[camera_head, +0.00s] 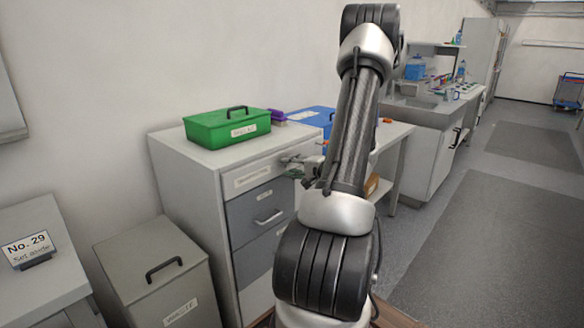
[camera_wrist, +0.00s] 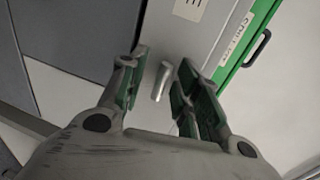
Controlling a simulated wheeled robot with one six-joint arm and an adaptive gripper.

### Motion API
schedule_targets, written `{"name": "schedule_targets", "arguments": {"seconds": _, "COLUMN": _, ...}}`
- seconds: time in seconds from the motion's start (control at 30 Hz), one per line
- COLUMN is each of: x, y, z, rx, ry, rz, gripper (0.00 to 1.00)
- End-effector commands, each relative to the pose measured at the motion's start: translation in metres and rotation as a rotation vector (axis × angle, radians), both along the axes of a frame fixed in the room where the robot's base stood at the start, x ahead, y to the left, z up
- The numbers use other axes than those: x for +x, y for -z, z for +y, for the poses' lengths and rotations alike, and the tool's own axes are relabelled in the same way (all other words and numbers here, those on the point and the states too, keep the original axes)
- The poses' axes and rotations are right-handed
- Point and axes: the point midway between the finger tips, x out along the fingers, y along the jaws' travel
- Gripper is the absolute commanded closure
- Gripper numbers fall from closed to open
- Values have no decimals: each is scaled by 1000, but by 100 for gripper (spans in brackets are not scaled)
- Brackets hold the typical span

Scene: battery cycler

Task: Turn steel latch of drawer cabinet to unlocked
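The drawer cabinet (camera_head: 190,190) is light grey with dark grey drawers and stands left of my arm. In the wrist view its pale front (camera_wrist: 190,45) appears tilted, with the steel latch (camera_wrist: 160,82), a short rounded metal handle, sticking out. My gripper (camera_wrist: 161,62) is open, one finger on each side of the latch. Gaps show between the latch and both fingers, so neither seems to touch it. In the head view my gripper (camera_head: 297,163) is at the upper right of the cabinet's front, beside the top drawer, and it hides the latch there.
A green case (camera_head: 228,128) with a black handle sits on the cabinet top; it also shows in the wrist view (camera_wrist: 248,45). A grey lidded bin (camera_head: 150,265) stands left of the cabinet. A blue case (camera_head: 308,118) is behind my arm. Open floor lies to the right.

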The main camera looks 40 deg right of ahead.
Motion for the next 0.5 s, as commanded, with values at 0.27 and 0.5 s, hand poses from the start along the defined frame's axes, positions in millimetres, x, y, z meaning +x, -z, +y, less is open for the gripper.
{"name": "schedule_targets", "arguments": {"seconds": 0.27, "x": -27, "y": -7, "z": -4, "rx": -2, "ry": 6, "rz": -3, "gripper": 67}}
{"name": "schedule_targets", "arguments": {"seconds": 0.5, "x": -81, "y": -17, "z": -8, "rx": -1, "ry": 4, "rz": -1, "gripper": 67}}
